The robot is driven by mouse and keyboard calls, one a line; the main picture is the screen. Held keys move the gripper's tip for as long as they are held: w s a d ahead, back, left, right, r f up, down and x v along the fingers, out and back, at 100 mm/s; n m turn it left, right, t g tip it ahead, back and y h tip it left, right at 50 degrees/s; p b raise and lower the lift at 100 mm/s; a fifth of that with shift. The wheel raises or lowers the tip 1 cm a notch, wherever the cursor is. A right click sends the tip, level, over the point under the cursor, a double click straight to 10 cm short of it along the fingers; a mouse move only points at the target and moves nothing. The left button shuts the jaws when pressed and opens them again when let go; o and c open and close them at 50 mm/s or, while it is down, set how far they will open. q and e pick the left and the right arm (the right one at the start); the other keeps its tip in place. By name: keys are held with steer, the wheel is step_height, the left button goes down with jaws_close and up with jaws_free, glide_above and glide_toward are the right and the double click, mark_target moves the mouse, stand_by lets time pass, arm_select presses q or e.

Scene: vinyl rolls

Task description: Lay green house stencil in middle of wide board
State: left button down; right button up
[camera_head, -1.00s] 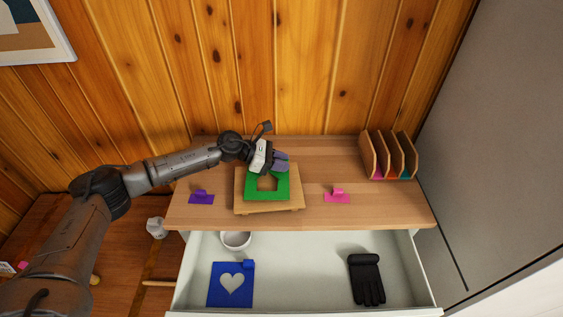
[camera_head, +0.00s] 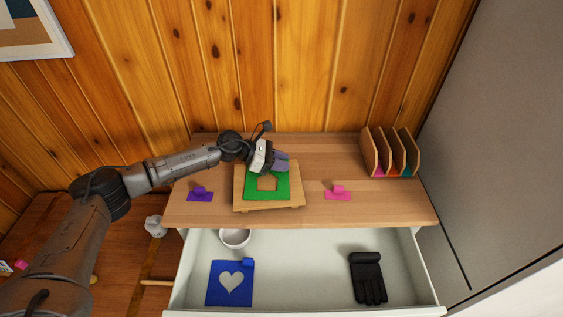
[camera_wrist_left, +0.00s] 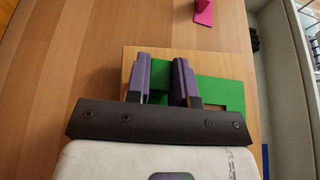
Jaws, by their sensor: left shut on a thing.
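The green house stencil (camera_head: 267,195) lies over the middle of the wide wooden board (camera_head: 242,201), with its house-shaped cutout facing up. My left gripper (camera_head: 281,161) is at the stencil's back edge, shut on it. In the left wrist view the two purple fingers (camera_wrist_left: 161,80) stand close together with green stencil (camera_wrist_left: 218,91) between and beside them. The board (camera_wrist_left: 188,53) shows under it there. Whether the stencil rests fully flat on the board is hard to tell. My right gripper is not in view.
A purple piece (camera_head: 200,194) lies left of the board and a pink piece (camera_head: 338,192) right of it. A wooden rack (camera_head: 369,152) stands at the back right. The open drawer below holds a white cup (camera_head: 235,238), a blue heart stencil (camera_head: 230,283) and a black glove (camera_head: 367,278).

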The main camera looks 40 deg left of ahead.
arm_select(q)
steer(key=shift+f, duration=0.15)
steer(key=c, duration=0.9)
jaws_free()
steer(key=o, duration=0.9)
